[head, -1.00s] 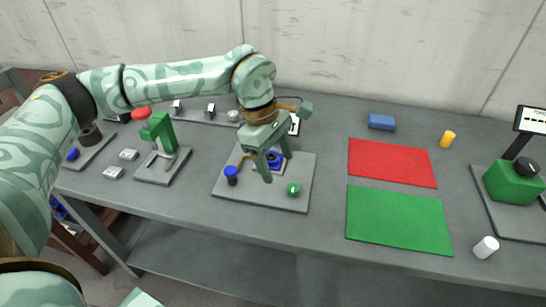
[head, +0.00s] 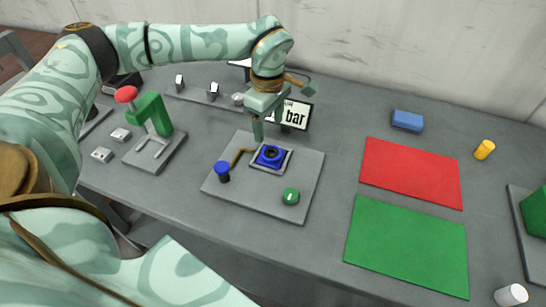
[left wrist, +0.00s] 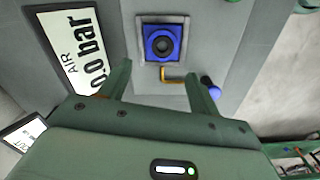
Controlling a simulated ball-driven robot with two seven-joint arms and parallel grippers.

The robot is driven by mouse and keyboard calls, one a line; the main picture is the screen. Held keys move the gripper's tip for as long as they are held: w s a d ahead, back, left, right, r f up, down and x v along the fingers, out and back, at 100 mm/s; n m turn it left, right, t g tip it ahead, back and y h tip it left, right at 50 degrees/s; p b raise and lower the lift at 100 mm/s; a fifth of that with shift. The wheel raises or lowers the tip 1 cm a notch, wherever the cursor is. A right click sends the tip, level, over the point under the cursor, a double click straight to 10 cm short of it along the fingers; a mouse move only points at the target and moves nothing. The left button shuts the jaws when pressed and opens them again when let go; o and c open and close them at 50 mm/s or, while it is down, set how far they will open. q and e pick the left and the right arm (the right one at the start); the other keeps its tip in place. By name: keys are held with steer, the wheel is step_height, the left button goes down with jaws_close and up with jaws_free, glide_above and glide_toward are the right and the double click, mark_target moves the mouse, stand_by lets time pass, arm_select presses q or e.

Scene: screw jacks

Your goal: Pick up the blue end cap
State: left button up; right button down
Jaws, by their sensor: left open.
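The blue end cap (head: 270,156) looks to be the square blue part with a dark round centre. It sits in a grey square holder on a grey plate (head: 238,189), and shows in the left wrist view (left wrist: 162,43) too. My left gripper (head: 267,128) is open, with nothing between its fingers. It hangs above and behind the cap, apart from it. In the left wrist view its fingertips (left wrist: 157,71) point toward the cap, which lies beyond them. My right gripper is not in view.
On the plate stand a blue knob (head: 222,171) with a brass rod and a green button (head: 290,196). An air pressure display (head: 297,114) stands close behind my gripper. A green press (head: 152,115) is at left; a red mat (head: 410,172) and green mat (head: 407,245) lie at right.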

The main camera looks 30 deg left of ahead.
mark_target(272, 151)
arm_select(q)
step_height(272, 151, down, 2)
steer(key=shift+f, duration=0.65)
steer(key=f, duration=0.1)
steer(key=f+b, duration=0.1)
steer(key=f, duration=0.1)
steer(key=d+f+b, duration=0.1)
steer(key=f, duration=0.1)
steer(key=shift+w, duration=0.1)
steer(key=shift+a+r, duration=0.1)
steer(key=c, duration=1.1)
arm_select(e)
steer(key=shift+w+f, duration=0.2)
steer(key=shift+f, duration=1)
